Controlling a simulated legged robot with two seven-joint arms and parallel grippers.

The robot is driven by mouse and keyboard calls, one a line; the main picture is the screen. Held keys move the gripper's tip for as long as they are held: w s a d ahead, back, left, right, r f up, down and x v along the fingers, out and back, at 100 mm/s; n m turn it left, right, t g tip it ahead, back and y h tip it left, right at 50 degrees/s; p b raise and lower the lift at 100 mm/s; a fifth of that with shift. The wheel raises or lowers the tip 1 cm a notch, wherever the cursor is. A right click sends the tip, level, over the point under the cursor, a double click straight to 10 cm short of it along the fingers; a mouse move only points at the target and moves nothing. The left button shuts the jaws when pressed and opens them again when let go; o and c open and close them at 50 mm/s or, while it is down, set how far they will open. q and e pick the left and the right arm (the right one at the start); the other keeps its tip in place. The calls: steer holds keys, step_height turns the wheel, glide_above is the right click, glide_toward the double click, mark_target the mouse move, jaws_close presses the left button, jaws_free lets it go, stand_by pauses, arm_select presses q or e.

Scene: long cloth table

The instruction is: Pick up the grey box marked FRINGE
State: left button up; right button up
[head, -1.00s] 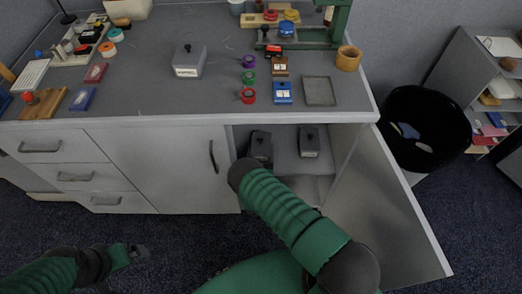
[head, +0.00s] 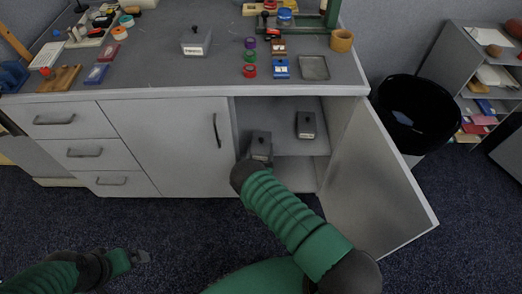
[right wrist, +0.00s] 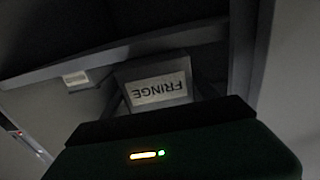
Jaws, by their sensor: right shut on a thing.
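The grey box marked FRINGE (right wrist: 157,82) shows its label upside down in the right wrist view. My right gripper (right wrist: 160,98) is shut on it, with a dark finger on each side. In the head view this grey box (head: 261,144) is at the front of the open cupboard's shelf, its lower part hidden by my right wrist. My right fingers are hidden there. I cannot tell whether the box still touches the shelf. My left gripper (head: 140,256) is low at the left over the floor, far from the box; its jaws are too small to read.
Another grey box (head: 306,125) stands to the right on the shelf (head: 285,113). A third grey box (head: 196,42) is on the tabletop among small items. The cupboard door (head: 385,180) hangs open at right, beside a black bin (head: 418,115).

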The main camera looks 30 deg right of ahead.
steer(key=shift+d, duration=0.1)
steer(key=o, duration=1.7)
steer(key=shift+c, duration=0.2)
steer(key=p+v, duration=0.4)
steer(key=v, duration=1.3)
steer(key=shift+f, duration=0.1)
